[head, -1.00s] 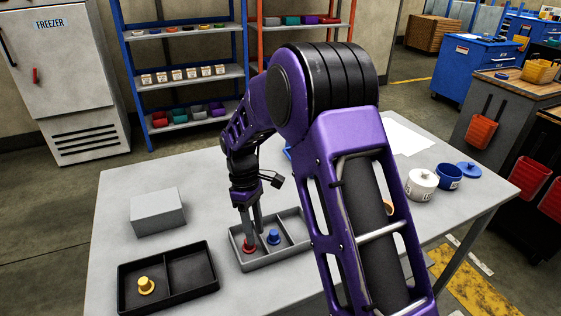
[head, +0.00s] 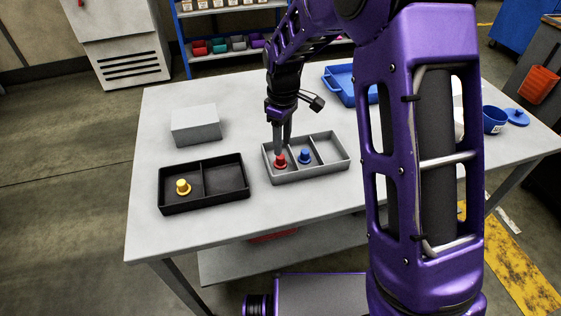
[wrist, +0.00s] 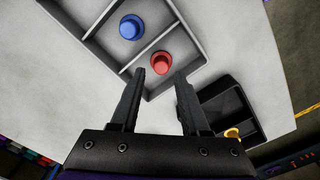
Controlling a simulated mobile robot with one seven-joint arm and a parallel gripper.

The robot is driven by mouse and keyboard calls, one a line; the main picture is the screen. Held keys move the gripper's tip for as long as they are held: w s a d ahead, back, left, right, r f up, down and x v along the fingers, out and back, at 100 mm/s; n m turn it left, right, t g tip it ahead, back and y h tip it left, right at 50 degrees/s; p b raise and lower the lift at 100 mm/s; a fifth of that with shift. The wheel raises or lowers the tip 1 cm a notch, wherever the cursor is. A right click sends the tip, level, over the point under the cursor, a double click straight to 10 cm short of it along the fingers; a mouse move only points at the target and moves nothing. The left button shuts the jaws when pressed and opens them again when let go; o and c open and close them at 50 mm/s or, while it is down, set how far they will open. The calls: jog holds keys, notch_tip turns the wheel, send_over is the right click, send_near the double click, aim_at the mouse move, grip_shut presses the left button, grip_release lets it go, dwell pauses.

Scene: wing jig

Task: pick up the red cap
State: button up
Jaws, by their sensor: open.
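My gripper (head: 282,143) is over the left compartment, pointing down, close above the red cap. In the wrist view my gripper (wrist: 159,76) is open and empty. The red cap (wrist: 161,62) shows just beyond the gap between the fingertips, and the blue cap (wrist: 131,27) is farther up and left. I cannot tell the exact height of the fingertips over the cap.
A black two-part tray (head: 205,206) with a yellow cap (head: 183,187) lies left of the grey tray. A grey box (head: 195,125) is behind it. A blue tray (head: 345,82) stands at the back. The table's front left is clear.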

aim_at(280, 160)
jog(key=f, duration=0.4)
jog(key=shift+a+f+b, duration=0.25)
jog(key=shift+f+b, duration=0.05)
jog(key=shift+b, duration=0.05)
grip_shut()
